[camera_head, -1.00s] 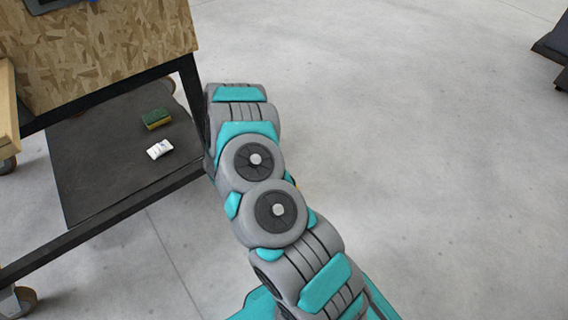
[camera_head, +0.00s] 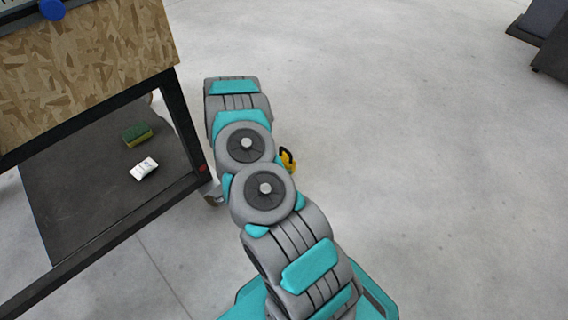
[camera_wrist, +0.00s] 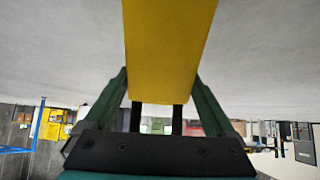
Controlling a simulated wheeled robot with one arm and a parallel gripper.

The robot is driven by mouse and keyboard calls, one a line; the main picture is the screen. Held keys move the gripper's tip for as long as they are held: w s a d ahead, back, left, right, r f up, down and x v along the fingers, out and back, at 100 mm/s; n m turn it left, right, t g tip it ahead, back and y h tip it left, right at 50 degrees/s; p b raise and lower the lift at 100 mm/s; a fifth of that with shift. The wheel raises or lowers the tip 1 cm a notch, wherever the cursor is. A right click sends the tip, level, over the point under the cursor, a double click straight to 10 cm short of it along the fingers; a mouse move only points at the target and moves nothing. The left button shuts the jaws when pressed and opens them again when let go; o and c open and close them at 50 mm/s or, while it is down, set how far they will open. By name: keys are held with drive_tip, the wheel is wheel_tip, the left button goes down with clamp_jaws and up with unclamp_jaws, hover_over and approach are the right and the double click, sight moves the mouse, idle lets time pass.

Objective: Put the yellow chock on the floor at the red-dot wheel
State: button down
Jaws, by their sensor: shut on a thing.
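The yellow chock (camera_wrist: 168,45) fills the upper middle of the wrist view. My gripper (camera_wrist: 160,88) is shut on it, with a dark green finger on each side. In the head view my arm hides the gripper. A small yellow and black piece (camera_head: 287,160) shows just right of my arm; I cannot tell if it is the chock. A red dot (camera_head: 203,168) is on the near right leg of the cart. The wheel (camera_head: 212,194) below it is partly hidden by my arm.
The cart has a chipboard side (camera_head: 90,60) and a dark lower shelf (camera_head: 75,190). A green and yellow sponge (camera_head: 137,134) and a white item (camera_head: 143,168) lie on the shelf. Open floor (camera_head: 420,180) is on the right; dark objects (camera_head: 545,35) stand top right.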

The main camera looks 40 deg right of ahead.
sight(284, 157)
drive_tip(key=w+d, duration=0.1)
drive_tip(key=d, duration=0.1)
drive_tip(key=w+d, duration=0.1)
drive_tip(key=shift+w+d+f, duration=0.1)
drive_tip(key=shift+d+f, duration=0.1)
drive_tip(key=shift+d, duration=0.2)
drive_tip(key=shift+f, duration=1.7)
drive_tip(key=shift+f, duration=0.1)
unclamp_jaws()
drive_tip(key=shift+v, duration=3.8)
